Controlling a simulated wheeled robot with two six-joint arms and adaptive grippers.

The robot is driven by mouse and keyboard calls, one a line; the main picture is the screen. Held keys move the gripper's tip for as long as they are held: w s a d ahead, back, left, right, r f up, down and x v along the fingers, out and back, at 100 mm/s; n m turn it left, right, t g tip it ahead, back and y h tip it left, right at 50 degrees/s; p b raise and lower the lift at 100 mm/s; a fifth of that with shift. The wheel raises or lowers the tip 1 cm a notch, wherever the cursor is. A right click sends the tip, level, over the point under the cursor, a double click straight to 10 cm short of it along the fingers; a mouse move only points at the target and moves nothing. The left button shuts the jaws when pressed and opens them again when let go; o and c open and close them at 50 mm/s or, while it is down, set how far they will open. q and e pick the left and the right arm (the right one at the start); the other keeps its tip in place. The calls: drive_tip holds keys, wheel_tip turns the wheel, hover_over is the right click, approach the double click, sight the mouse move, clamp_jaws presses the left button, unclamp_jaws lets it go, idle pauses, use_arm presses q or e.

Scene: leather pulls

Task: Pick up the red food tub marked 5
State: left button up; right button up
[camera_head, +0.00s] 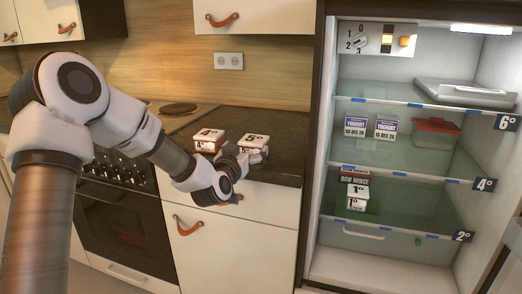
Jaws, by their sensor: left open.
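Two small tubs with white lids stand on the dark counter: a left tub (208,138) and a right tub (254,141). The right lid seems to read 5°; the left lid's mark is too small to read surely. Reddish bands show on their sides. My left gripper (240,160) is open at the counter's front edge, just in front of the right tub and covering part of its lower side. I cannot tell whether it touches the tub. My right gripper is not in view.
The open fridge (342,150) at right has glass shelves tagged 6°, 4° and 2°. It holds two yoghurt packs (370,127), a red-lidded box (436,132), a stack of small packs (356,195) and a metal case (465,93). Counter right of the tubs (288,150) is clear.

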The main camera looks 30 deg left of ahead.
sight(253, 139)
use_arm(q)
drive_tip(key=x, duration=0.6)
drive_tip(key=shift+w+a+f, duration=0.1)
drive_tip(key=shift+w+f, duration=0.2)
drive_tip(key=shift+w, duration=0.05)
drive_tip(key=shift+s, duration=0.1)
drive_tip(key=shift+c, duration=1.1)
drive_tip(key=c, duration=1)
drive_tip(key=shift+r, duration=0.1)
